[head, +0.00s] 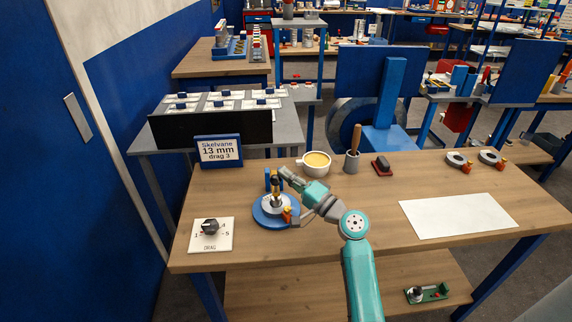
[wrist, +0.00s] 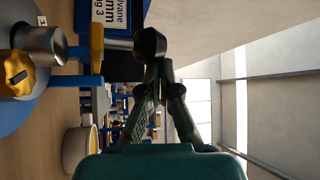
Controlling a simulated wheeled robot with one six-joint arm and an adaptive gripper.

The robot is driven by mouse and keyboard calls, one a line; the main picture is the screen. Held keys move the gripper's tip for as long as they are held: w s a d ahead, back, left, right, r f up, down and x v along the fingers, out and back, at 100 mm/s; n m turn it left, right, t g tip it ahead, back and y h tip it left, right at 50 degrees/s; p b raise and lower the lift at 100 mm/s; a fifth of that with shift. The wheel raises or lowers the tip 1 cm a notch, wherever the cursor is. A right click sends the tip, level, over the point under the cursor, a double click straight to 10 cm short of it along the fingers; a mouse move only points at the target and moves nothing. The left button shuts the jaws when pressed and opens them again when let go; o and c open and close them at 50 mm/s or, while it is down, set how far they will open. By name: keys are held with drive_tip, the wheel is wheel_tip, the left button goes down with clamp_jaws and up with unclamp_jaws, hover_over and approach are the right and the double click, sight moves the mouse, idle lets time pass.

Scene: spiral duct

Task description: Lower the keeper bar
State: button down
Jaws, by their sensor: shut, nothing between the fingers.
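A round blue base (head: 268,218) with a metal post (head: 278,203) stands on the wooden table. In the sideways wrist view, the yellow part (wrist: 97,46) leads to the black knob (wrist: 150,43), so the bar appears to point up. An orange-yellow knob (wrist: 18,74) sits on the fixture. My gripper (head: 285,173) is shut and empty beside the bar's top. In the wrist view its fingertips (wrist: 160,66) are close to the black knob; I cannot tell whether they touch.
A drag dial (head: 210,227) sits at the front left, and a sign (head: 219,151) reading "Skelvane 13 mm drag 3" stands behind. A yellow-filled cup (head: 316,164), a tool holder (head: 352,162) and a red-black block (head: 381,166) line the back. A white sheet (head: 459,216) lies right.

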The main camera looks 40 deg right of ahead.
drive_tip(key=shift+s+a+f, duration=0.2)
drive_tip(key=shift+s+f, duration=0.1)
drive_tip(key=shift+f, duration=0.35)
drive_tip(key=shift+s+a+f, duration=0.15)
drive_tip(key=shift+s+f, duration=0.1)
drive_tip(key=shift+f, duration=0.4)
drive_tip(key=shift+a+f, duration=0.1)
drive_tip(key=shift+f, duration=0.05)
drive_tip(key=v, duration=1.2)
drive_tip(key=shift+d+r, duration=0.2)
drive_tip(key=shift+r, duration=0.05)
drive_tip(key=shift+s, duration=0.1)
